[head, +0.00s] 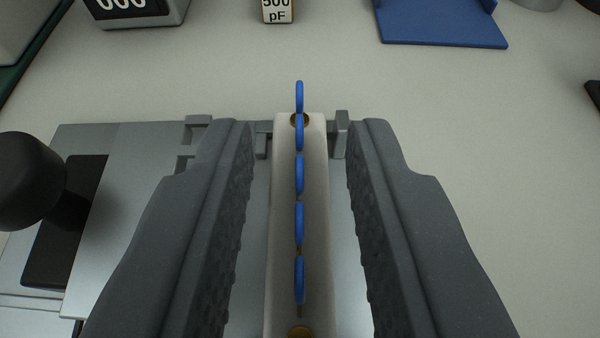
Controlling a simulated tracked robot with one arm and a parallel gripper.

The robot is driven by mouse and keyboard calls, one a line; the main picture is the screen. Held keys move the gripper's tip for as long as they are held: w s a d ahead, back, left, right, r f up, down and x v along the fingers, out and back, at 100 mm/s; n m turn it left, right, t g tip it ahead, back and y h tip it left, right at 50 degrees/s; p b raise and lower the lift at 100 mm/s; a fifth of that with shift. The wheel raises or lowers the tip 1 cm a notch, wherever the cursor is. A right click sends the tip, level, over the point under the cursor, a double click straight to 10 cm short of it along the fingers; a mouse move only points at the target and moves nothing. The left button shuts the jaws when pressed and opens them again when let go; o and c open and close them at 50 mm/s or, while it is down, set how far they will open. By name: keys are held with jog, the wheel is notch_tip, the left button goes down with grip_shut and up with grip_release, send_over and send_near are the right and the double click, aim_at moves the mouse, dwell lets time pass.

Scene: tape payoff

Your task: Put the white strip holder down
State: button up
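The white strip holder (284,230) lies lengthwise in the middle of the head view, running away from me. A row of several blue discs (300,176) stands along its top, with brass-coloured round spots near its two ends. My gripper (299,150) is open, with one dark grey ribbed finger on each side of the holder. A visible gap separates each finger from the holder. The holder sits over a grey metal fixture (130,215), its far end between small upright tabs. Its underside is hidden, so I cannot see exactly how it rests.
A black round knob (28,180) sticks up at the left of the fixture. Behind are a small block marked "500 pF" (278,11), a grey box with a dark display (135,12) and a blue tray (440,27).

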jog(key=p+v, duration=0.1)
jog(key=v, duration=0.9)
jog(key=shift+r, duration=0.1)
notch_tip(320, 180, up, 23)
jog(key=s+t, duration=0.1)
jog(key=s, duration=0.1)
jog(key=s+r, duration=0.6)
jog(key=r, duration=0.3)
jog(key=s+r+t, duration=0.1)
jog(key=s+r, duration=0.4)
jog(key=r, duration=0.4)
jog(key=shift+s+a+r, duration=0.15)
jog(key=shift+s+r, duration=0.05)
jog(key=shift+s, duration=0.2)
